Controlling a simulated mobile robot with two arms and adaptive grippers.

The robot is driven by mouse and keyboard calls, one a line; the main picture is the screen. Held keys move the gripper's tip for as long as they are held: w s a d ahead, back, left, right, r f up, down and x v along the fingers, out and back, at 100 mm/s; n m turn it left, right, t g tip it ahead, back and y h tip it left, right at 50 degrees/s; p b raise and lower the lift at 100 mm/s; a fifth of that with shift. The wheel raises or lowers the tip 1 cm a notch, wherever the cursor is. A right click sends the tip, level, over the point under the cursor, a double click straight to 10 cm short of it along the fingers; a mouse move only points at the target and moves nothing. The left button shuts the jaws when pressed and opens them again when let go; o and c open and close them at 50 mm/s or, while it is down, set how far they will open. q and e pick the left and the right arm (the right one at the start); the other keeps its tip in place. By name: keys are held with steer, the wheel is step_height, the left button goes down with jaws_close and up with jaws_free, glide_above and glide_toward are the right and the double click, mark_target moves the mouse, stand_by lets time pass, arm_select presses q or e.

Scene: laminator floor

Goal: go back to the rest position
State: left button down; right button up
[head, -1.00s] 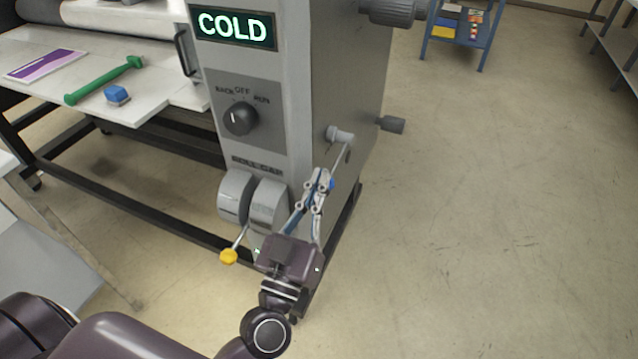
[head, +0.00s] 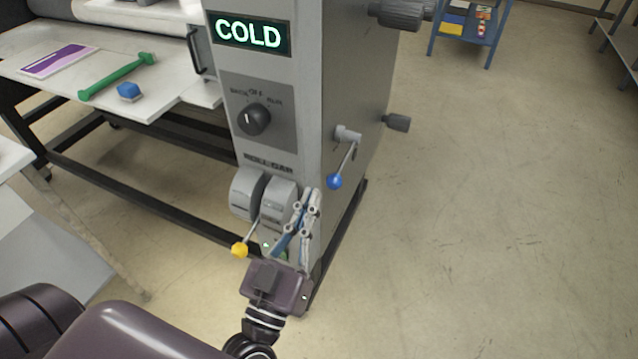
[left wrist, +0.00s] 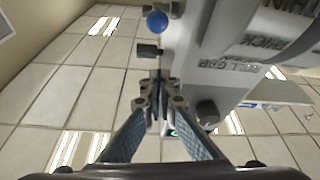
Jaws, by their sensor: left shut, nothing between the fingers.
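My left gripper (head: 311,194) is shut and empty, pointing up in front of the laminator's end panel (head: 345,80). In the left wrist view its fingertips (left wrist: 158,80) meet with nothing between them. A lever with a blue knob (head: 335,181) hangs down from a pivot on the panel's right side, just above and to the right of the fingertips, apart from them. The blue knob also shows in the left wrist view (left wrist: 157,21). A lever with a yellow knob (head: 239,250) points down and left beside the gripper. My right gripper is not in view.
The panel carries a lit COLD sign (head: 248,33) and a dial (head: 254,119). A blue cart (head: 470,25) stands at the back. The floor to the right is clear.

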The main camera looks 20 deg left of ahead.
arm_select(q)
steer(key=s+d+f+m+g+h, duration=0.25)
steer(key=f+g, duration=0.25)
steer(key=f, duration=1.6)
steer(key=s+d+f+m+g+h, duration=0.1)
steer(key=s+f+m+g, duration=0.3)
steer(key=f, duration=1.8)
steer(key=s+a+f+n+g+y, duration=0.1)
steer(key=s+a+f+g, duration=0.15)
steer(key=s+f, duration=0.4)
steer(key=s+a+f+n+g, duration=0.1)
steer(key=s+f+g, duration=0.25)
steer(key=f, duration=0.55)
steer(key=s+a+f+g+y, duration=0.1)
steer(key=s+a+f+g, duration=0.2)
steer(key=s, duration=0.5)
steer(key=s+a+f+g+y, duration=0.1)
steer(key=s+a+f+g, duration=0.2)
steer(key=s+f, duration=0.3)
steer(key=s, duration=0.3)
steer(key=shift+s+a+f, duration=0.15)
steer(key=shift+s+f, duration=0.05)
steer(key=shift+f, duration=0.1)
